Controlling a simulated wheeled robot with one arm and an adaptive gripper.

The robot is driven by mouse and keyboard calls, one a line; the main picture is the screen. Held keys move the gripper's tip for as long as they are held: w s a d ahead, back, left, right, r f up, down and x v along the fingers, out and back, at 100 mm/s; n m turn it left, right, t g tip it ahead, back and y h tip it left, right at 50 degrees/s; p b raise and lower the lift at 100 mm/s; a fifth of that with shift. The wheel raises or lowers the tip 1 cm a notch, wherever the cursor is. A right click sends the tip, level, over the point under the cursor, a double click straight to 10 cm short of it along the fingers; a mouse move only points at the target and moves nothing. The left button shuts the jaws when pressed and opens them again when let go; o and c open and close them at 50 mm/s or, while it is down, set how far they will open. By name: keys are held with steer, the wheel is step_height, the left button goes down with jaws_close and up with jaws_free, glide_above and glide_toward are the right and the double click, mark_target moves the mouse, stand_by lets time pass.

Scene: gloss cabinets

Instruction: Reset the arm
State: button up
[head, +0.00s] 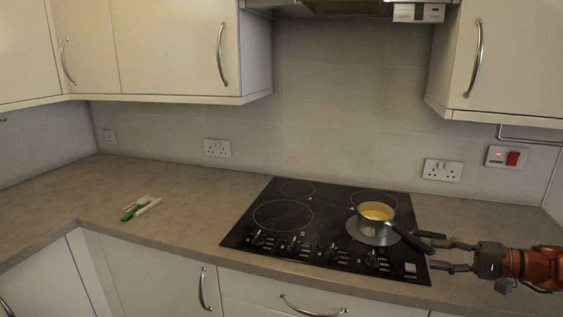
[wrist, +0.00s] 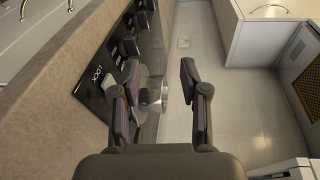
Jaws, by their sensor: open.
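My gripper (head: 437,254) is at the right end of the hob, reaching in from the right edge of the head view. Its two fingers are apart, with a gap between them also in the wrist view (wrist: 160,80). A small metal pot (head: 372,217) with yellow contents stands upright on the right side of the hob. Its dark handle (head: 408,238) points right and toward the front, ending close to my fingertips. I cannot tell whether they touch. A shiny grey shape beyond the fingertips in the wrist view is too unclear to name.
The black hob (head: 325,227) has knobs along its front. A green-handled utensil on a pale rest (head: 140,208) lies on the left counter (head: 190,207). Wall cabinets (head: 180,45) and the hood (head: 345,8) hang above. The counter between utensil and hob is clear.

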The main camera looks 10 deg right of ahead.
steer(key=s+a+r+n+g+h+p, duration=0.1)
steer(key=s+a+n+g+h, duration=0.3)
steer(key=a, duration=0.9)
steer(key=s+a+r+n+g+p, duration=0.1)
steer(key=s+a+g, duration=0.45)
steer(key=a, duration=0.75)
steer(key=s+a+f+n+g+h+p, duration=0.25)
steer(key=s+h, duration=0.25)
steer(key=s, duration=0.6)
steer(key=s+d+f+h, duration=0.1)
steer(key=s+d+h, duration=0.1)
steer(key=s, duration=0.2)
steer(key=s+d+f+t+h, duration=0.1)
steer(key=s+d+h, duration=0.1)
steer(key=s, duration=0.3)
steer(key=shift+s+d+f+h, duration=0.15)
steer(key=shift+d+f+h, duration=0.05)
steer(key=shift+f+h, duration=0.1)
steer(key=shift+c, duration=0.7)
steer(key=shift+s, duration=0.1)
